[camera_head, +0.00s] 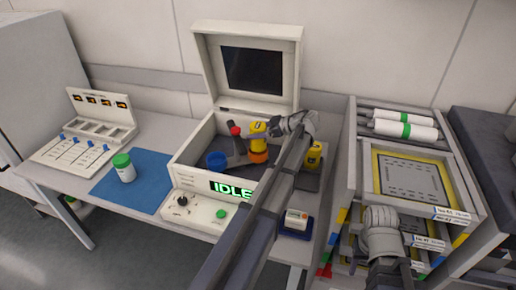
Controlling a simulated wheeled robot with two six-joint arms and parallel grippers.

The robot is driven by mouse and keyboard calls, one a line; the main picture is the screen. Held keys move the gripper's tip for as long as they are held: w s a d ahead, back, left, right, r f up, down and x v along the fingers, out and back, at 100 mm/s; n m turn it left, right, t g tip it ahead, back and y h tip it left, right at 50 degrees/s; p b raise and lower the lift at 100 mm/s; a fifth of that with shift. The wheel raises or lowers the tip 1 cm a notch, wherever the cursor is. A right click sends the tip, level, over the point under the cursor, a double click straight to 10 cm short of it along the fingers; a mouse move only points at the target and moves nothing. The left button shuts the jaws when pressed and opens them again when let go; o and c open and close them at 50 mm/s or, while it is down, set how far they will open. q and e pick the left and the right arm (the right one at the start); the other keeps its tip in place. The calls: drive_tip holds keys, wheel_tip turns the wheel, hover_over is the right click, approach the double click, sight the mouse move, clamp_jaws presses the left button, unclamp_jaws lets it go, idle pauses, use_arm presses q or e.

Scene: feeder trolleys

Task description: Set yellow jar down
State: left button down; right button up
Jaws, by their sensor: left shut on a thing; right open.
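My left gripper (271,129) reaches over the open white machine box and is shut on a yellow jar (257,130). The jar is directly above an orange cup-like part (258,156) inside the box; I cannot tell whether they touch. A second yellow container (314,153) stands to the right, partly hidden by my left arm. My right gripper (380,217) is open in front of the trolley at the right; its fingertips are hard to make out.
The machine (197,207) shows "IDLE" and has a raised lid. A blue cup (217,160) and a red-knobbed lever (236,131) stand inside. A green-lidded white jar (124,167) sits on a blue mat (146,187). White rolls (404,130) top the trolley.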

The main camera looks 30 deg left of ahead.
sight(259, 145)
use_arm(q)
drive_tip(key=shift+f+b, duration=1.85)
drive_tip(key=shift+f, duration=0.35)
drive_tip(key=shift+r, duration=0.1)
drive_tip(key=shift+c, duration=1.4)
unclamp_jaws()
drive_tip(key=shift+f, duration=0.2)
drive_tip(key=shift+o, duration=1.4)
drive_tip(key=shift+r, duration=0.1)
